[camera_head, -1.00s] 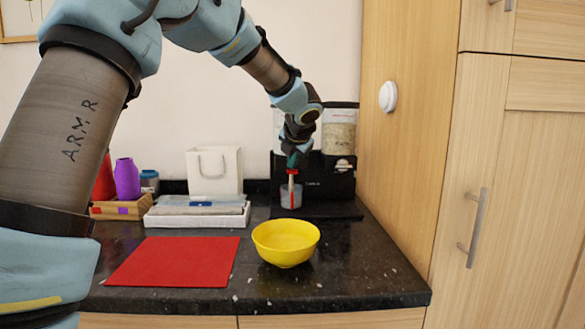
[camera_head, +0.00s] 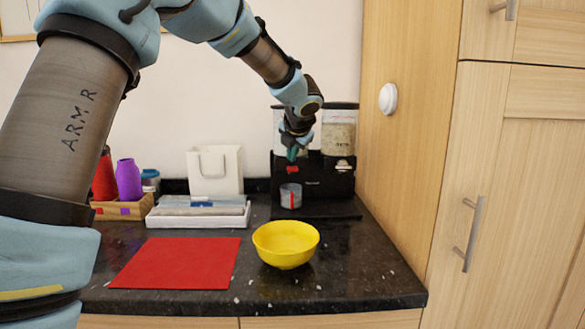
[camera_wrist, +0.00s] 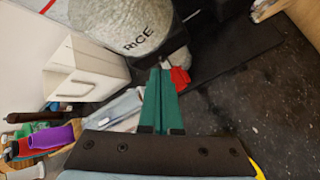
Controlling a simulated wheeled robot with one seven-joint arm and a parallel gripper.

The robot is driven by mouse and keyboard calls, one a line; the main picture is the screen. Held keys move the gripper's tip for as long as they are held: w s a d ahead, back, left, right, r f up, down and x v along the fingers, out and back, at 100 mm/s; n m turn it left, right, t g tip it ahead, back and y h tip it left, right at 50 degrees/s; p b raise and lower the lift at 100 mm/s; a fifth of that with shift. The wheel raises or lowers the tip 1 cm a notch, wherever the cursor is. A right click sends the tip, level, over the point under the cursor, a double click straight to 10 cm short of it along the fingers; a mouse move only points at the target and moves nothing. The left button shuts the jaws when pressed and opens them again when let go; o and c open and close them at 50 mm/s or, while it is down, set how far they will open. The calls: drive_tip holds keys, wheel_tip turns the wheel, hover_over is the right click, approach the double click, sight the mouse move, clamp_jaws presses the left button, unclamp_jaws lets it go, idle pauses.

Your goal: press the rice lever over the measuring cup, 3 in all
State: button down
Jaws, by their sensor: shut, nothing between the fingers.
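The black dispenser (camera_head: 325,178) stands at the back right of the counter. Its clear hopper marked RICE shows in the wrist view (camera_wrist: 135,22). The red rice lever (camera_head: 292,169) is at its front left; it also shows in the wrist view (camera_wrist: 180,79), just right of my fingertips. The clear measuring cup (camera_head: 291,196), with a red mark, stands upright below the lever; its fill level is too small to tell. My gripper (camera_head: 292,154), with green fingers (camera_wrist: 160,76), is shut and empty, just above the lever and apparently apart from it.
A yellow bowl (camera_head: 286,245) and a red mat (camera_head: 178,263) lie in front. A white tray (camera_head: 198,217), a white bag-shaped holder (camera_head: 215,170) and a wooden box (camera_head: 122,208) with a purple bottle (camera_head: 128,180) stand left. A tall wooden cabinet (camera_head: 405,130) closes the right side.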

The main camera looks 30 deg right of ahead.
sight(292, 169)
drive_tip(key=shift+r+p, duration=2.55)
drive_tip(key=shift+f, duration=0.1)
drive_tip(key=w+a+m+t, duration=0.2)
drive_tip(key=w+a+m, duration=0.35)
drive_tip(key=a, duration=0.35)
drive_tip(key=s+a+f+m+g+h, duration=0.1)
drive_tip(key=s+a+f+m+g, duration=0.2)
drive_tip(key=a+m, duration=0.6)
drive_tip(key=s+a+f+m+g+y, duration=0.2)
drive_tip(key=s+a+f+m, duration=0.3)
drive_tip(key=s+a, duration=0.5)
drive_tip(key=s+a+f+m+g+y, duration=0.1)
drive_tip(key=s+a+f+m+g, duration=0.3)
drive_tip(key=a, duration=1.2)
drive_tip(key=s+f+m, duration=0.1)
drive_tip(key=s+f, duration=0.3)
drive_tip(key=s, duration=0.3)
drive_tip(key=shift+f+y, duration=0.35)
drive_tip(key=shift+y, duration=0.05)
